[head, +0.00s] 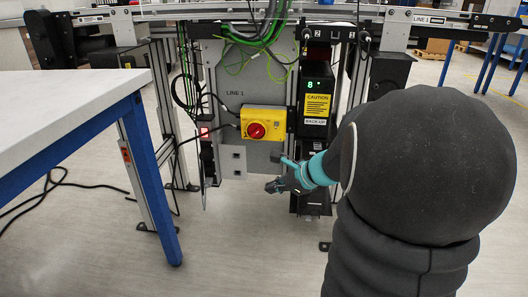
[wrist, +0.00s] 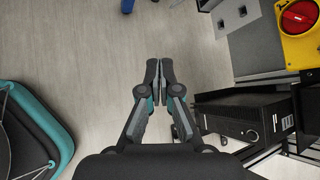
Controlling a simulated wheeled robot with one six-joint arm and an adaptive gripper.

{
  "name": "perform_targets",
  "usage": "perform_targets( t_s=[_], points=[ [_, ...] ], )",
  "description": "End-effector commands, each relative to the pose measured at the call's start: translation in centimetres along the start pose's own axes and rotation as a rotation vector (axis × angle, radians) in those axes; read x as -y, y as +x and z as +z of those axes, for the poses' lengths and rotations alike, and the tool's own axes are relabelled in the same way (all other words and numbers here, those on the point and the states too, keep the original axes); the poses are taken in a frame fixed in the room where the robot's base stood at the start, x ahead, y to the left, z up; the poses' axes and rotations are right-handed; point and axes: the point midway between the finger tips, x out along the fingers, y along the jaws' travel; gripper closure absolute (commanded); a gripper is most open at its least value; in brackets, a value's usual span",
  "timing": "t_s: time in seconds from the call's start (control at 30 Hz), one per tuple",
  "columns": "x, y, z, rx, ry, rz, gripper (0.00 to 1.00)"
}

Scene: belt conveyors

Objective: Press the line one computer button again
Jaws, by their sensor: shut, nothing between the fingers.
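The black line one computer (head: 312,203) stands low under the conveyor, below the back-up unit, partly hidden behind my wrist in the head view. In the wrist view a black box (wrist: 238,112), which looks like this computer, lies to the right of my fingers. My gripper (head: 273,186) is shut and empty, just left of the computer in the head view. In the wrist view the gripper (wrist: 159,66) has its fingertips together over bare floor, apart from the box.
A yellow box with a red knob (head: 256,131) sits on the LINE 1 panel (head: 228,75), and it shows in the wrist view (wrist: 300,17). The back-up unit (head: 315,100) has a caution label. A white table (head: 60,105) stands left. Cables hang above.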

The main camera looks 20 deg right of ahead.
Motion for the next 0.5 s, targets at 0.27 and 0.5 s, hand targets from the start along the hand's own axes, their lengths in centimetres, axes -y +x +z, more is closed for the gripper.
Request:
perform_targets(
  t_s=[0.27, 0.5],
  points=[
    [7.6, 1.5, -14.1, 0.094, 0.68, -0.259, 1.0],
    [9.9, 1.0, -20.4, 0.151, 0.944, -0.377, 1.0]
  ],
)
